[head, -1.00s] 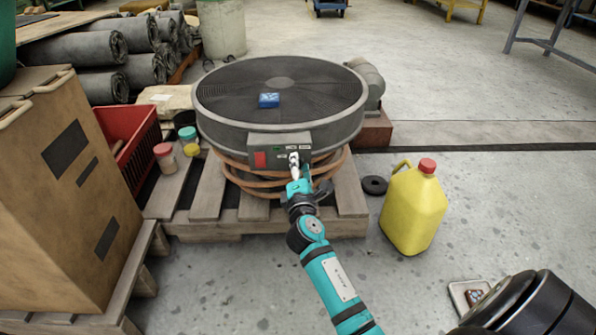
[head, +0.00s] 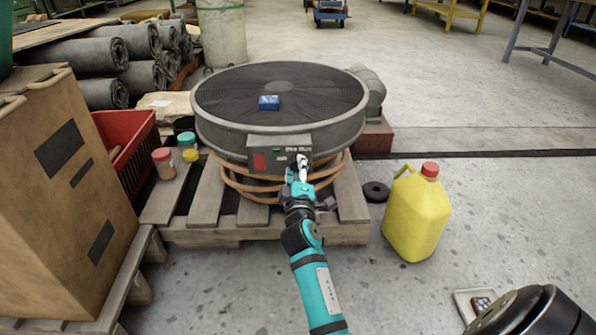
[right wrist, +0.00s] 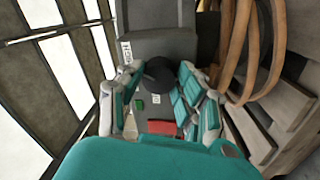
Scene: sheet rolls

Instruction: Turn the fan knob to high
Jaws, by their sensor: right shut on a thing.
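The fan (head: 215,130) is a large grey drum lying flat, with a dark grille on top. Its grey control box (head: 285,143) faces me and carries a red patch, a small green light and labels. My right gripper (head: 302,164) is at the right end of the box and hides the knob in the head view. In the right wrist view the round black knob (right wrist: 160,74) sits between the fingers of my right gripper (right wrist: 158,88), which is shut on it. The knob's setting cannot be read. My left gripper is not in view.
The fan stands on a wooden pallet (head: 205,197) with an orange hose coiled below it. Jars and a red crate (head: 128,140) are at left. A yellow jug (head: 416,215) and a black ring (head: 376,192) are on the floor at right.

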